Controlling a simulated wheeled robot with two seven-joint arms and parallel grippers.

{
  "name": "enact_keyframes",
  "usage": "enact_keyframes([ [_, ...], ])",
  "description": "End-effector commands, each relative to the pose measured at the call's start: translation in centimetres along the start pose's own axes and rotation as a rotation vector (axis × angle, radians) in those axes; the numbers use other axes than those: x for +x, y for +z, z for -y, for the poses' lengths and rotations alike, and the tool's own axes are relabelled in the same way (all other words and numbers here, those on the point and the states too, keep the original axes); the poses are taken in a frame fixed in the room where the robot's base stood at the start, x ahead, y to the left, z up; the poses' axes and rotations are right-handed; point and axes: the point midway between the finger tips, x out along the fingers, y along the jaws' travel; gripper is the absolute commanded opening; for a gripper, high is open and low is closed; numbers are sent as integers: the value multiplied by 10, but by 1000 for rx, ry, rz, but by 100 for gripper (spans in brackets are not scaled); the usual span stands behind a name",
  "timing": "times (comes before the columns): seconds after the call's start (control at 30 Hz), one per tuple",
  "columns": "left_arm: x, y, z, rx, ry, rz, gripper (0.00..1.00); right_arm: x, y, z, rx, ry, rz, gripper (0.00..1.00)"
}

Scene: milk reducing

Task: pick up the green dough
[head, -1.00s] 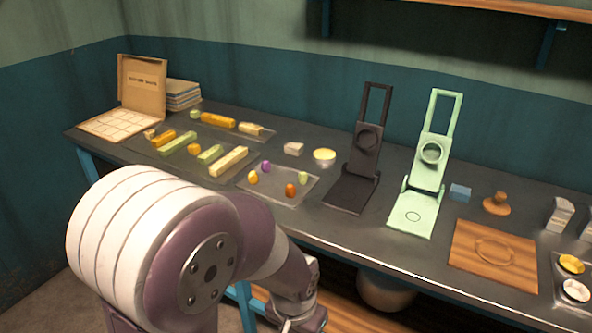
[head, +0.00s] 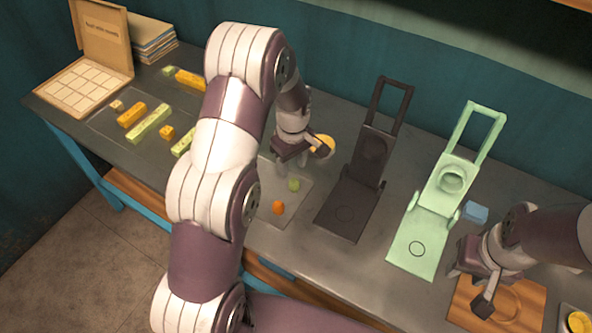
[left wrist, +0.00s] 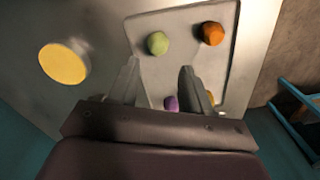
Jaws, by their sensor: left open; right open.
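The green dough (head: 294,185) is a small ball on a thin grey tray (head: 300,205). In the left wrist view the green dough (left wrist: 158,43) lies just beyond the fingertips, roughly between their lines. My left gripper (head: 290,165) is open and empty, above the back of the tray. Its two fingers show in the left wrist view (left wrist: 159,68), apart from the dough. An orange dough ball (head: 278,207) lies near the green one. A purple ball (left wrist: 171,104) lies between the fingers in the wrist view. My right gripper (head: 475,285) is open over the wooden board (head: 530,295).
A yellow-topped round dish (head: 323,145) stands beside my left gripper. A black press (head: 350,205) and a pale green press (head: 425,240) stand to the right. A blue block (head: 475,211) is near my right arm. Yellow and green bars lie at left.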

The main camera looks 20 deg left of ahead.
Motion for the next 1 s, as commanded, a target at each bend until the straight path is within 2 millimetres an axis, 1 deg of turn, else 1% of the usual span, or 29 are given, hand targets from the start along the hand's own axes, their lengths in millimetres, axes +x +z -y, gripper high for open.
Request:
enact_keyframes([
  [0.03,8,0,0,0,-2,1,49,-3,0,0,0,0,0,43],
  [0.1,18,0,0,1,0,0,49,-4,-1,0,0,0,0,43],
  [0.17,24,0,0,2,0,0,49,-6,-1,0,0,0,0,43],
  [0.27,37,3,-1,3,-2,2,49,-14,-2,0,0,0,-1,43],
  [0.33,50,6,-2,2,-2,2,49,-21,-3,0,0,0,-1,43],
  [0.4,64,5,-2,1,0,0,49,-22,-3,0,0,0,-1,43],
  [0.43,68,5,-2,2,1,0,49,-23,-3,0,0,0,-1,43],
  [0.53,76,5,-3,2,2,-2,49,-23,-3,0,0,0,-1,43],
  [0.7,77,5,-3,2,3,-2,49,-22,-3,0,0,0,-1,43],
  [0.73,77,5,-3,2,3,-2,42,-22,-3,0,0,0,-1,43],
  [0.77,77,5,-3,3,3,-2,32,-22,-3,0,0,0,-1,43],
  [0.8,77,5,-3,3,3,-2,19,-22,-3,0,0,0,-1,43],
  [0.83,77,5,-3,3,3,-2,10,-22,-3,0,0,0,-1,43],
  [0.87,76,5,-3,3,3,-2,6,-22,-3,0,0,0,-1,43],
  [1.0,76,5,-3,3,3,-2,6,-22,-3,0,0,0,-1,43],
])
